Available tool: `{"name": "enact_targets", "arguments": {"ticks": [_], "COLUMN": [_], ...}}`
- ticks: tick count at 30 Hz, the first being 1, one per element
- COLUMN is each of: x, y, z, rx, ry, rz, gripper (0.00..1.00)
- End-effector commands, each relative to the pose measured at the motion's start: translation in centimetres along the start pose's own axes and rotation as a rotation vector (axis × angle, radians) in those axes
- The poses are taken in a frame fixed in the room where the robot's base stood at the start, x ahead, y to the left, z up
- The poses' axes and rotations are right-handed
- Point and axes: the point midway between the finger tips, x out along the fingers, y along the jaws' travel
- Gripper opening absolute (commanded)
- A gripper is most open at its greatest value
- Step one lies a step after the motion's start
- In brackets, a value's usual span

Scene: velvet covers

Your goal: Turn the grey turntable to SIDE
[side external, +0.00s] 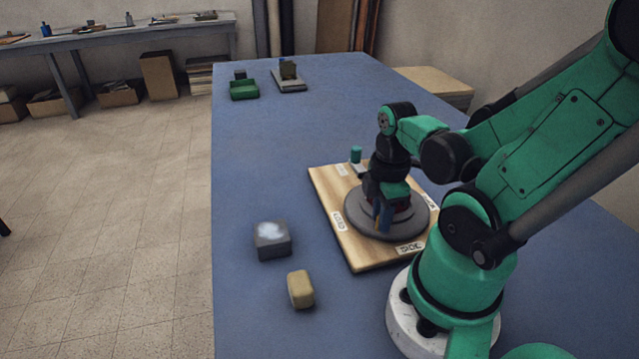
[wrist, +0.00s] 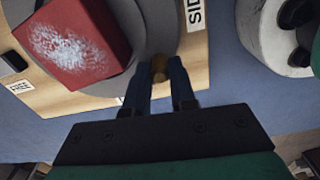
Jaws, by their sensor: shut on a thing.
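The grey turntable (side external: 357,222) sits on a wooden board (side external: 326,189) with labels around its edge. The SIDE label (side external: 410,248) is on the board's near edge; it also shows in the wrist view (wrist: 195,13). A red block (wrist: 72,42) with a whitish patch sits on the turntable in the wrist view; my arm mostly hides it in the side view. My gripper (side external: 381,222) is low at the turntable's near side. In the wrist view its fingers (wrist: 159,74) are shut on a small brass-coloured knob (wrist: 158,66) at the turntable's rim, close to the SIDE label.
A grey block with a pale patch (side external: 272,241) and a yellowish block (side external: 301,290) lie left of the board. A small teal-topped object (side external: 355,155) is at the board's far edge. A green tray (side external: 244,89) stands far back. The table (side external: 280,140) is clear between.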

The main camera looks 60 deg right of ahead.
Motion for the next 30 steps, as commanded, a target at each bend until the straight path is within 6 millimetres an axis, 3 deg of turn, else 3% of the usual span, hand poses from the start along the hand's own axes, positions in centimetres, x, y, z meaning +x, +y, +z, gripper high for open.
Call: {"name": "enact_targets", "arguments": {"ticks": [2, 3, 5, 6, 19, 30], "x": [0.0, 0.0, 0.0, 0.0, -0.4, -3.2], "y": [0.0, 0.0, 0.0, 0.0, 0.1, 0.0], "z": [0.0, 0.0, 0.0, 0.0, 0.0, 0.0], "rx": [0.001, 0.001, 0.001, 0.001, 0.001, 0.001], "ry": [-0.001, -0.001, -0.001, -0.001, 0.0, 0.0], "rz": [0.002, 0.002, 0.002, 0.002, 0.001, 0.001], "gripper": [0.0, 0.32, 0.49, 0.52, 0.52, 0.52]}}
